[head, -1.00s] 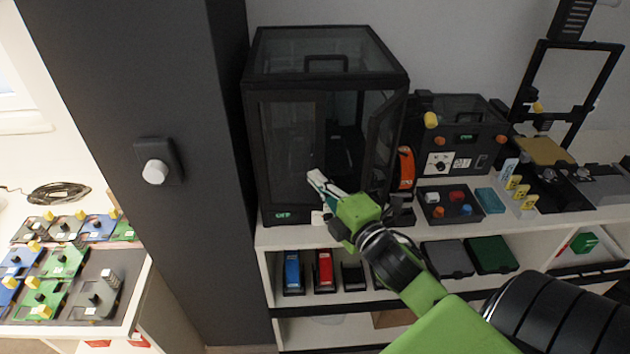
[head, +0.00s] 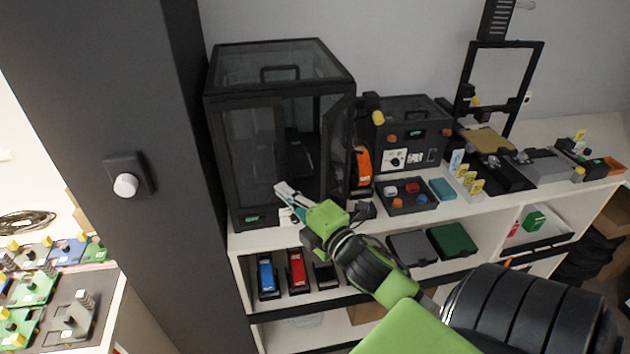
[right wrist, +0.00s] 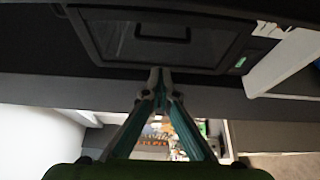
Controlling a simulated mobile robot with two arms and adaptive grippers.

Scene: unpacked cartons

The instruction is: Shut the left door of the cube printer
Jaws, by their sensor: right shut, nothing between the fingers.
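The cube printer (head: 268,88) is a black-framed box with clear panels, standing at the left end of the white shelf unit. Its left door (head: 240,160) looks flush, or nearly flush, with the front. Its right door (head: 340,150) stands swung outward, and the dark interior shows between the two. My right gripper (head: 281,190) is in front of the left door's lower right part; I cannot tell if it touches. In the right wrist view the gripper's fingertips (right wrist: 159,76) meet with nothing between them, close to the printer's black frame (right wrist: 205,66). My left gripper is not in view.
A dark pillar (head: 120,100) stands close on the printer's left. An orange spool (head: 362,166) and a black box device (head: 410,130) stand to its right. A tray of coloured knobs (head: 408,195) lies farther right. Blue (head: 266,275) and red (head: 297,270) items sit on the shelf below.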

